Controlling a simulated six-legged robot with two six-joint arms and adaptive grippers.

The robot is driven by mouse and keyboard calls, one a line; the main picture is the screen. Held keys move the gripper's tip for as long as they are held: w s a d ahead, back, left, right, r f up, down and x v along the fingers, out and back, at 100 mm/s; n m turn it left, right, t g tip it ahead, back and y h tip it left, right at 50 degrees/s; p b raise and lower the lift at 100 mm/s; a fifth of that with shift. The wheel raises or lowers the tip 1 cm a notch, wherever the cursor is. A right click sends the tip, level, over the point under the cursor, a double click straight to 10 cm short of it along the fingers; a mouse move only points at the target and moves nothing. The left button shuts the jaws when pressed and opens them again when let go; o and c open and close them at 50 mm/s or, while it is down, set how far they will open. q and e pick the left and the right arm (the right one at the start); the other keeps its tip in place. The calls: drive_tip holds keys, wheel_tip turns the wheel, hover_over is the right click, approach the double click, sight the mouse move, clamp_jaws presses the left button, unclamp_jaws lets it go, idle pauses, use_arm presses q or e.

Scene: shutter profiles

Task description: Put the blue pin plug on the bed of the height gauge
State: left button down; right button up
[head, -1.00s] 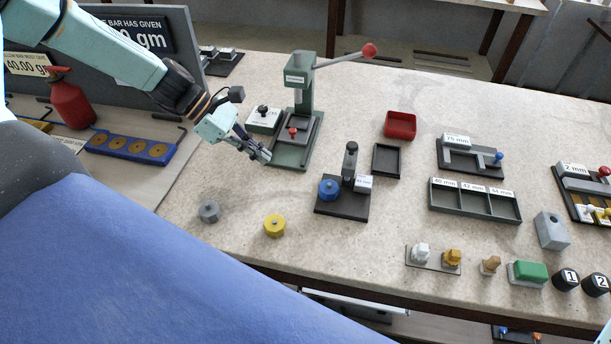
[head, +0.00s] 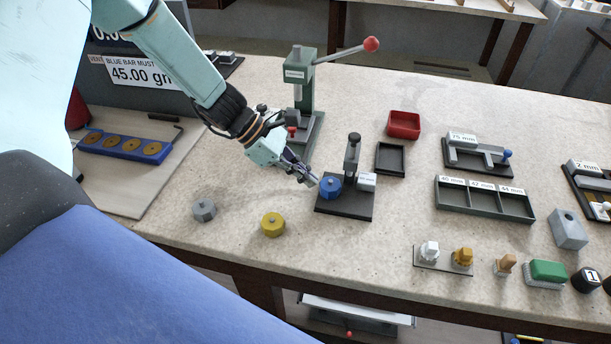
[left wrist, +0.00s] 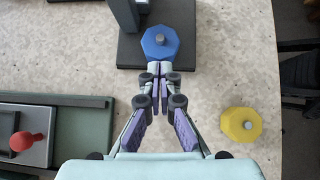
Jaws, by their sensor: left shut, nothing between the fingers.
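The blue pin plug (head: 330,187) is an octagonal knob with a grey pin on top. It sits on the black bed of the height gauge (head: 348,207), left of the gauge's post. It also shows in the left wrist view (left wrist: 160,43). My left gripper (head: 312,182) is shut and empty, its fingertips just left of the blue plug. In the left wrist view the fingertips (left wrist: 160,68) point at the plug's near edge; I cannot tell if they touch it. My right gripper is not in view.
A yellow plug (head: 272,224) and a grey plug (head: 204,210) stand at the front left. A green press (head: 300,90) with a red-knobbed lever stands behind my left gripper. A black tray (head: 390,159) lies right of the gauge. The tabletop in front of the gauge is clear.

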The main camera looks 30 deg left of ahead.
sight(329, 181)
use_arm(q)
drive_tip(key=shift+w+a+f, duration=0.1)
drive_tip(key=shift+w+a, duration=0.05)
drive_tip(key=shift+s+d, duration=0.2)
drive_tip(key=shift+d, duration=0.2)
drive_tip(key=shift+w+d+b, duration=0.35)
drive_tip(key=shift+d+b, duration=0.35)
drive_tip(key=shift+b, duration=0.15)
drive_tip(key=shift+w+d, duration=0.15)
drive_tip(key=shift+d, duration=0.15)
drive_tip(key=shift+w+d, duration=0.15)
drive_tip(key=shift+d, duration=0.75)
drive_tip(key=shift+a, duration=0.5)
drive_tip(key=v, duration=1.1)
drive_tip(key=shift+r, duration=0.45)
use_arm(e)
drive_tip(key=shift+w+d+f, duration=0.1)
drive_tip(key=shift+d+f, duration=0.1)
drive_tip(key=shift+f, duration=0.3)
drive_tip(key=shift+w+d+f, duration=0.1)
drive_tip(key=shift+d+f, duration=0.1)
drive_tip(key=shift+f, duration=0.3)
